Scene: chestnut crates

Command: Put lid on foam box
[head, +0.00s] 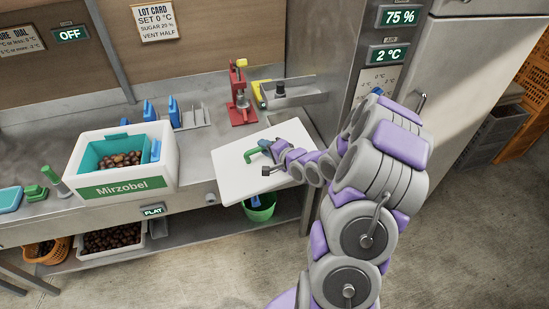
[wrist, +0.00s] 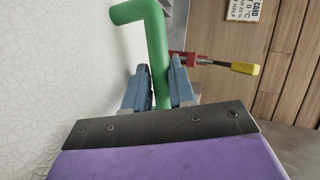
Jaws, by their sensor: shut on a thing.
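The white foam box (head: 165,160) stands open on the steel counter, with a green "Mirzobel" label on its front. A teal tub (head: 93,153) of chestnuts sits inside it, with a blue piece at its right end. The flat white lid (head: 235,183) is to the right of the box, apart from it, reaching over the counter's front edge. I cannot tell whether it rests on the counter. My gripper (head: 263,154) is shut on the lid's green handle (head: 251,153). In the wrist view, the blue fingers (wrist: 160,88) close around the bent green handle (wrist: 154,45), beside the white lid (wrist: 60,70).
A red press (head: 240,95) and a grey device with a yellow part (head: 290,92) stand behind the lid. Blue tools on a rack (head: 190,115) stand behind the box. A green stamp-like tool (head: 55,180) is at its left. A green bucket (head: 260,207) is below.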

